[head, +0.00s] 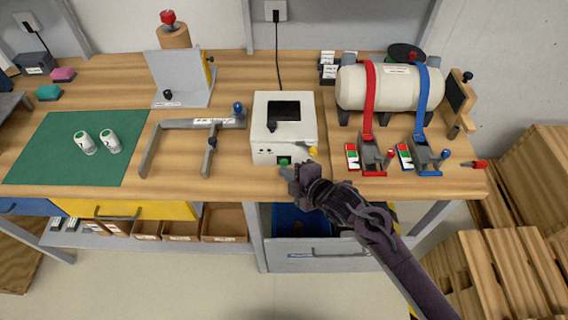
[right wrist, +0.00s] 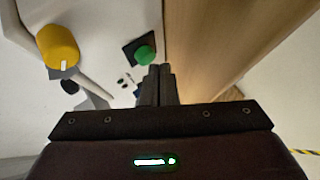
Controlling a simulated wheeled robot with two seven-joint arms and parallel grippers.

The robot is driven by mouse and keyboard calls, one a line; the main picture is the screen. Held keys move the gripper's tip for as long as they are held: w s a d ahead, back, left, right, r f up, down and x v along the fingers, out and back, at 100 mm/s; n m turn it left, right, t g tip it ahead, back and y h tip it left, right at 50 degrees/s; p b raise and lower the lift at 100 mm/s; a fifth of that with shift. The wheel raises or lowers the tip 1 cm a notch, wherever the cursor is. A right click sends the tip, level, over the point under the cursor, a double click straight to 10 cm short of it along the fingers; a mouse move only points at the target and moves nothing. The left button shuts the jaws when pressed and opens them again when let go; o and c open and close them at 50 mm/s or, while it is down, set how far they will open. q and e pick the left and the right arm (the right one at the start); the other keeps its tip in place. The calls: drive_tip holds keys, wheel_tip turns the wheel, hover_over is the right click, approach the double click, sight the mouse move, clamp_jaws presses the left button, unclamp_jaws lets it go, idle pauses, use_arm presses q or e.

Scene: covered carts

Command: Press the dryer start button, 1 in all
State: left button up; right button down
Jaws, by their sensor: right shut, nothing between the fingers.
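The dryer (head: 282,128) is a white box with a dark window on top, standing on the wooden bench. Its green start button (head: 284,162) sits low on the front face. In the right wrist view the green button (right wrist: 145,54) stands on a dark square plate, just above and left of my fingertips. My right gripper (head: 288,172) is shut and empty, close in front of the button. The fingertips in the right wrist view (right wrist: 160,70) appear near the button; I cannot tell whether they touch it. My left gripper is not in view.
A yellow knob (right wrist: 58,46) is on the dryer, left of the button in the right wrist view. A grey clamp frame (head: 190,125) stands left of the dryer. A strapped tank (head: 390,88) and two ratchet buckles are to its right. A drawer (head: 320,250) is below.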

drive_tip(key=shift+w, duration=0.5)
idle(0.8)
drive_tip(key=shift+s, duration=0.9)
drive_tip(key=shift+s+p, duration=1.15)
drive_tip(key=shift+s, duration=1.35)
drive_tip(key=shift+d, duration=0.1)
